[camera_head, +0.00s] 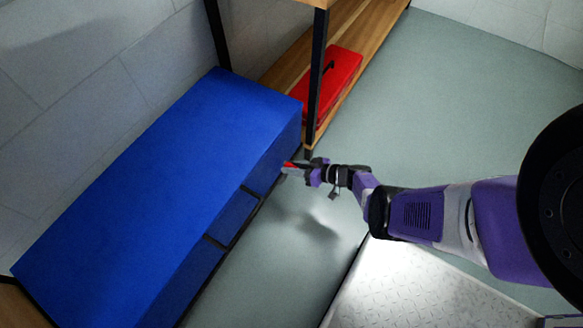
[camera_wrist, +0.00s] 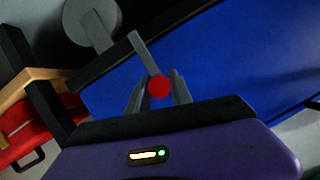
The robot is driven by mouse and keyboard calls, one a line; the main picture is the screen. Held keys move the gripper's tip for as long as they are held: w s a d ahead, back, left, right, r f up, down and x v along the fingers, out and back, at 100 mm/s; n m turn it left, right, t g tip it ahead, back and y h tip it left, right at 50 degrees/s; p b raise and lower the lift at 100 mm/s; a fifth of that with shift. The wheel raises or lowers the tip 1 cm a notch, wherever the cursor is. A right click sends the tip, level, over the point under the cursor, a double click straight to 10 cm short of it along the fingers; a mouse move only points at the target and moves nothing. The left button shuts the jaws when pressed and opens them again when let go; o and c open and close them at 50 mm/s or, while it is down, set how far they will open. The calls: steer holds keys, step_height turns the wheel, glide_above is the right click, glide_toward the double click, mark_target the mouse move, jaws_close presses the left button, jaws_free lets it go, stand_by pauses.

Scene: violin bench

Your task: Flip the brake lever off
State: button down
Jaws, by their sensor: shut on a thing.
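The brake lever (camera_wrist: 145,54) is a thin grey bar with a round red knob (camera_wrist: 159,87) at its near end. In the wrist view the knob sits between the two grey fingers of my gripper (camera_head: 299,170), which is shut on the lever. The bar slants up and left, away from the fingers, towards a grey round disc (camera_wrist: 92,22); I cannot tell how they join. In the head view a small red bit of the lever shows at my gripper's tip, beside the right end of the blue bench, and the rest is hidden or too small.
The long blue bench (camera_head: 150,180) lies left of my gripper. A wooden shelf (camera_head: 374,38) with a black post (camera_head: 317,75) and a red toolbox (camera_head: 339,75) stands behind it. A pale textured platform (camera_head: 400,285) lies below my arm. Grey floor at the upper right is clear.

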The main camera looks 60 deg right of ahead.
steer(key=shift+s+a+f, duration=0.15)
steer(key=shift+f, duration=0.15)
steer(key=c, duration=1.3)
jaws_free()
steer(key=shift+o, duration=0.7)
steer(key=shift+r, duration=0.15)
steer(key=p+v, duration=0.3)
steer(key=v, duration=0.4)
steer(key=shift+s, duration=0.35)
steer(key=shift+r, duration=0.15)
